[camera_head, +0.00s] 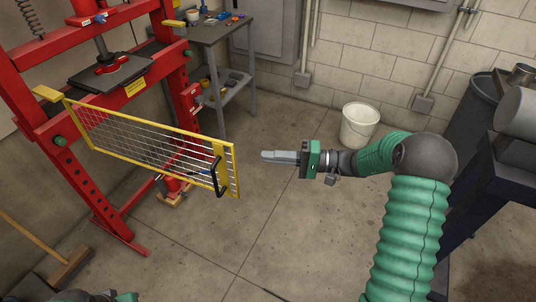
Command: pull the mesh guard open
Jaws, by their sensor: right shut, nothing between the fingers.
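The mesh guard (150,143) is a wire panel in a yellow frame, hinged at its left end to the red press frame (55,130) and standing out across the front of it. A black handle (217,177) sits near its right end. My right gripper (265,156) is shut and empty, pointing left. It is to the right of the guard's free edge, with a visible gap between them in the picture. A small part of my left arm (75,297) shows at the bottom left; its gripper is not visible.
A grey workbench (210,32) with tools stands behind the press. A white bucket (359,125) is on the floor by the wall. A dark bin (472,115) and dark table (485,190) are at the right. A broom (60,270) lies lower left. The middle floor is clear.

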